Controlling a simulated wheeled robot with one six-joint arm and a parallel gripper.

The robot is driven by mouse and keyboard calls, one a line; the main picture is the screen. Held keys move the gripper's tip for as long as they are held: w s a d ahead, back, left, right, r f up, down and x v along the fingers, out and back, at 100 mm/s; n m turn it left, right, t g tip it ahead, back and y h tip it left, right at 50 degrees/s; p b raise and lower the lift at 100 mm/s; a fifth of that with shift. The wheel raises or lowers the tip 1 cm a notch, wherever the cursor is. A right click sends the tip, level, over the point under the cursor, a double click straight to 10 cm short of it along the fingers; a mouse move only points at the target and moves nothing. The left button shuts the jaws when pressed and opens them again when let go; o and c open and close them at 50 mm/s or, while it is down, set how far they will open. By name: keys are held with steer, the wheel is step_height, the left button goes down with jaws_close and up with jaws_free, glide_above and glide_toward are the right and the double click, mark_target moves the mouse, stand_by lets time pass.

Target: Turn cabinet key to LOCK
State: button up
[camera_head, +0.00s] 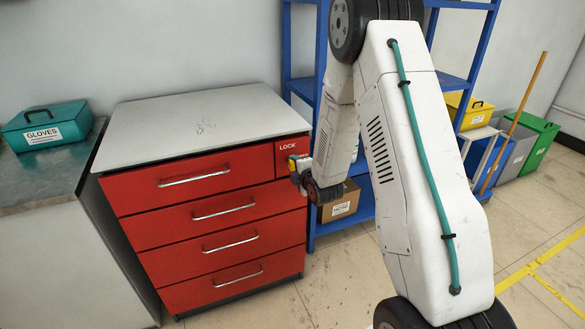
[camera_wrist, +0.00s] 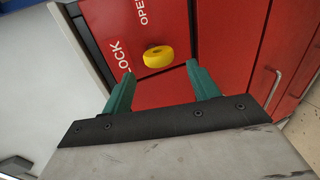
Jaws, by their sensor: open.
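The cabinet (camera_head: 200,215) is red with several drawers and a grey top. Its upper right panel is marked LOCK, and in the wrist view the red panel (camera_wrist: 170,92) also shows the word OPEN, partly cut off. A yellow key (camera_wrist: 158,56) stands out from this panel, near both words. My gripper (camera_wrist: 158,78) is open, its two green fingers spread with the key seen just beyond and between their tips. The fingers do not appear to touch the key. In the head view my gripper (camera_head: 301,170) is at the panel's right side and hides part of it.
A blue shelf rack (camera_head: 303,90) stands right behind the cabinet, with a cardboard box (camera_head: 341,203) low on it. A grey bench with a teal gloves box (camera_head: 44,126) is at left. The cabinet top is clear.

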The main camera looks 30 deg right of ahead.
steer(key=shift+v, duration=1.8)
